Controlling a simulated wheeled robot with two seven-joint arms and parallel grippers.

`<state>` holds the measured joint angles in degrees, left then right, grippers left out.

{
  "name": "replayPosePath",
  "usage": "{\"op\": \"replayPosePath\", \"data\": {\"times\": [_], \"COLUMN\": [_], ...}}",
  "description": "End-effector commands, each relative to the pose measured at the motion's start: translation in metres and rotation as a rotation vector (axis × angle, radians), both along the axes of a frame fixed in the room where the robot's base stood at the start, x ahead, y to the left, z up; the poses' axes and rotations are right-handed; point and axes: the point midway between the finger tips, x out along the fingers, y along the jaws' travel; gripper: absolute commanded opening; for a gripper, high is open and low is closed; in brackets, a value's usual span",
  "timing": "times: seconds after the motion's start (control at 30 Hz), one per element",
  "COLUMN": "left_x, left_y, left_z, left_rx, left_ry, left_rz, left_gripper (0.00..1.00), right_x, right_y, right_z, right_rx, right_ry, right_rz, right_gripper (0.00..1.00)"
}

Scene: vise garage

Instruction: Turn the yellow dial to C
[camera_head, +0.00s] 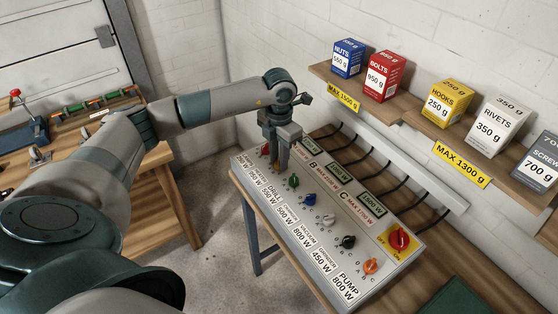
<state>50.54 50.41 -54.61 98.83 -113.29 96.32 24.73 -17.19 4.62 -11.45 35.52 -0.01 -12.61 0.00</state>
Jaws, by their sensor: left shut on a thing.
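The panel (390,248) slopes on a wooden bench and carries a row of coloured dials with A, B, C marks. My left gripper (281,164) points down at the far end of the row, between the red dial (265,150) and the green dial (294,182). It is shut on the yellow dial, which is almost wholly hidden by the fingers. I cannot tell which letter the yellow dial points to. My right gripper is not in view.
Blue (310,199), white (329,219), black (347,242) and orange (371,266) dials follow nearer me. A red switch on a yellow plate (399,239) sits at the panel's right. A shelf (405,115) with labelled boxes hangs behind; black cables run below it.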

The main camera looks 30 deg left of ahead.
Motion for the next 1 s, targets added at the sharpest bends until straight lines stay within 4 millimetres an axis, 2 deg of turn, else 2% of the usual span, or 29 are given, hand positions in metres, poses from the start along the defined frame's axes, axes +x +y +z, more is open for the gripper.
{"op": "replayPosePath", "data": {"times": [0.4, 0.43, 0.5, 0.83, 1.0], "left_x": [0.0011, 0.0011, 0.0011, 0.0006, 0.0012], "left_y": [0.0006, 0.0006, 0.0005, 0.0002, 0.0001], "left_z": [0.0017, 0.0017, 0.0016, 0.0013, 0.0084], "left_rx": [0.0, 0.0, 0.0, 0.0, -0.002], "left_ry": [-0.003, -0.003, -0.003, -0.001, -0.003], "left_rz": [0.013, 0.013, 0.013, 0.011, 0.011], "left_gripper": [0.01, 0.3, 0.41, 0.41, 0.41], "right_x": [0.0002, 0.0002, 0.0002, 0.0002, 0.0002], "right_y": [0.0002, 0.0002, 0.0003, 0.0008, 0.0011], "right_z": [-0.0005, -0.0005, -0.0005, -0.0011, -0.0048], "right_rx": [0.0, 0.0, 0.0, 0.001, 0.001], "right_ry": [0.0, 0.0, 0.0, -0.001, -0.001], "right_rz": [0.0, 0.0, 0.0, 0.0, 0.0], "right_gripper": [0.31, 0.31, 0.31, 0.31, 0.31]}}
